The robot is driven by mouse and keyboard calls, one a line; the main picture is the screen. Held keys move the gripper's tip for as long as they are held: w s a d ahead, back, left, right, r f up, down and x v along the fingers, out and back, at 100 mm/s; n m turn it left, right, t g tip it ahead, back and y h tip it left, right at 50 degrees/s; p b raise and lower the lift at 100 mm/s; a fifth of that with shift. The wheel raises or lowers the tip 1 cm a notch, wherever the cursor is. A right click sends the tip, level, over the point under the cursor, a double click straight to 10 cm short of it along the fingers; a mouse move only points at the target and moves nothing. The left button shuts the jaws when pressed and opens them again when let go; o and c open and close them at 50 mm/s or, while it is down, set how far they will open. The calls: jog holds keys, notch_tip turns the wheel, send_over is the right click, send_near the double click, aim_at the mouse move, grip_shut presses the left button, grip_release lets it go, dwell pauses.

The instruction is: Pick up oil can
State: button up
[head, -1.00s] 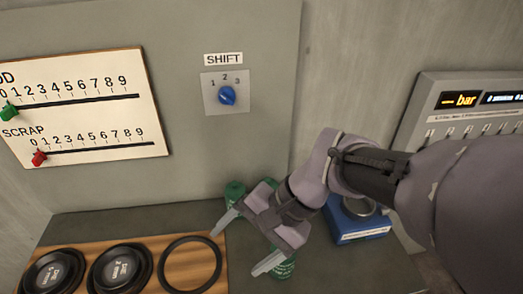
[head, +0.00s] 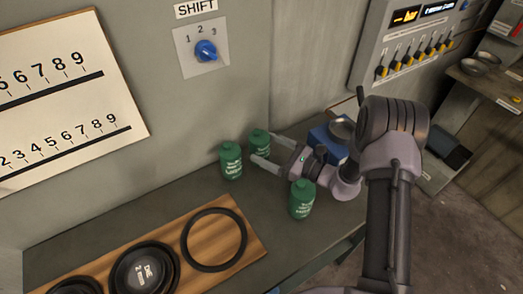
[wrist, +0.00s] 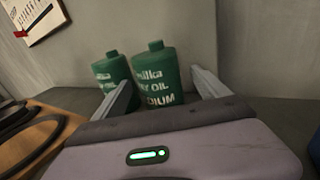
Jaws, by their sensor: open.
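Three green oil cans with pale lettering stand upright on the bench in the head view: one at the left (head: 231,160), one at the back (head: 259,144) and one in front at the right (head: 302,199). My gripper (head: 262,147) is open, low over the bench, pointing left toward the back can. In the wrist view, a can marked "OIL" and "DIUM" (wrist: 158,78) stands between the spread fingers of my gripper (wrist: 164,72). The left can (wrist: 113,75) is partly behind the left finger. I cannot tell whether a finger touches a can.
A wooden board (head: 222,205) with black rings and discs lies at the front left. A blue box (head: 327,142) with a round metal top stands behind my gripper. The wall with the SHIFT knob (head: 206,51) rises close behind the cans. Some bench between board and cans is clear.

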jog(key=x, duration=0.3)
jog(key=shift+a+f, duration=0.15)
grip_shut()
notch_tip(320, 180, up, 10)
jog(key=p, duration=0.3)
